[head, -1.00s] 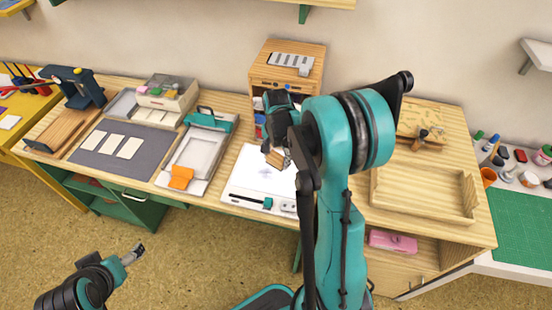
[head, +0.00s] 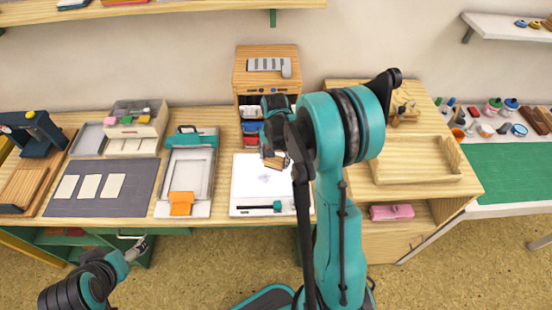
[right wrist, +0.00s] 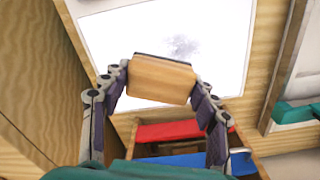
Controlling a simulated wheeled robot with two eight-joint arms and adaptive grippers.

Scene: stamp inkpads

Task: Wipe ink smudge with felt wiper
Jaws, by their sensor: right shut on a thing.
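My right gripper (right wrist: 160,85) is shut on a wooden block with a dark edge, the felt wiper (right wrist: 160,80). In the head view the wiper (head: 274,161) shows just below the gripper, over the upper right part of a white board (head: 248,192). A faint grey ink smudge (head: 264,179) is on the board. In the right wrist view the smudge (right wrist: 184,46) lies beyond the wiper, apart from it. Whether the wiper touches the board cannot be told. My left gripper (head: 136,250) is low at the left, in front of the table; its fingers are too small to read.
A wooden cabinet (head: 266,72) with red and blue trays stands behind the board. A grey-white press with an orange tab (head: 181,203) is left of the board. A shallow wooden tray (head: 415,178) is at the right.

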